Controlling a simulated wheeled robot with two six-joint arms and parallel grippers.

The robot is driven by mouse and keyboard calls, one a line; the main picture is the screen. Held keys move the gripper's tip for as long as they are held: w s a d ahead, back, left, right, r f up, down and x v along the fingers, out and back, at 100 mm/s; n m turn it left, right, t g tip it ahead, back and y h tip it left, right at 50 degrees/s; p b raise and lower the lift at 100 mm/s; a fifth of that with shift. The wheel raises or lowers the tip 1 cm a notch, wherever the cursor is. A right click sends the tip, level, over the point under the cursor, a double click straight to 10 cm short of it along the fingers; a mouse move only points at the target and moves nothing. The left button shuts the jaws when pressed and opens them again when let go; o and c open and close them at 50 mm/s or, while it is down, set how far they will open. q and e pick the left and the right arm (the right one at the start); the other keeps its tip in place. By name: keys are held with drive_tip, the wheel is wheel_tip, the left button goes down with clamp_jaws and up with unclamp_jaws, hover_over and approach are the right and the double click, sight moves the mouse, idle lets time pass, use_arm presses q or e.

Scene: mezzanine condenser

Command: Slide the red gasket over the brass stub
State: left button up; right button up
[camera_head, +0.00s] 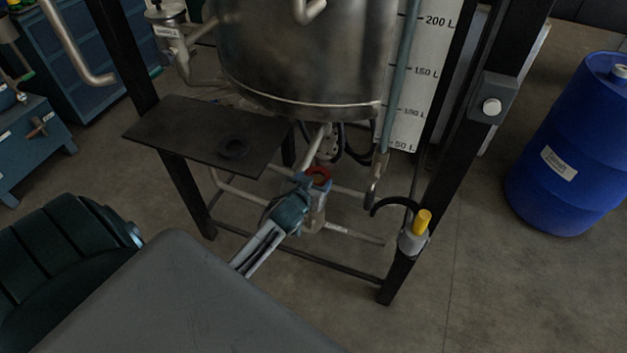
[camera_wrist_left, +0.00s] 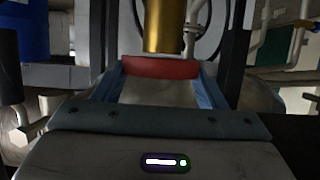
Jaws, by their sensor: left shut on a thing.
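My left gripper (camera_head: 314,182) reaches in from the lower left below the steel tank. Its blue fingers are shut on the red gasket (camera_head: 319,171), a ring whose upper arc shows in the head view. In the left wrist view the gasket (camera_wrist_left: 160,67) is a red band between the fingers (camera_wrist_left: 160,80). The brass stub (camera_wrist_left: 165,25) is a gold cylinder directly beyond and above that band, lined up with its middle. I cannot tell whether the gasket touches the stub or is around its end. My right gripper is not in view.
The steel tank (camera_head: 300,60) and its pipes hang close above the gripper. A frame post with a yellow-topped holder (camera_head: 422,222) is to the right. A blue drum (camera_head: 575,150) stands far right.

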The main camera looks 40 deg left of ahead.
use_arm(q)
drive_tip(key=shift+f+b, duration=1.25)
drive_tip(key=shift+f, duration=0.7)
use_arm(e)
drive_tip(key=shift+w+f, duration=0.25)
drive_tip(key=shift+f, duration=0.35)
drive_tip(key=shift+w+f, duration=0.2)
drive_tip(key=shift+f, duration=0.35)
use_arm(q)
drive_tip(key=shift+f, duration=0.3)
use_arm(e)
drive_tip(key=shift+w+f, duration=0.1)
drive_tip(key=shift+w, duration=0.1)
use_arm(q)
drive_tip(key=shift+f+b, duration=0.2)
drive_tip(key=shift+b, duration=0.15)
drive_tip(key=shift+f, duration=0.15)
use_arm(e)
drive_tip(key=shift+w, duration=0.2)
use_arm(q)
drive_tip(key=shift+f+b, duration=0.3)
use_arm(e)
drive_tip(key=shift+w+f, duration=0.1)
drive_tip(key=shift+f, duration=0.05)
use_arm(q)
drive_tip(key=shift+f+b, duration=0.35)
drive_tip(key=shift+f, duration=0.1)
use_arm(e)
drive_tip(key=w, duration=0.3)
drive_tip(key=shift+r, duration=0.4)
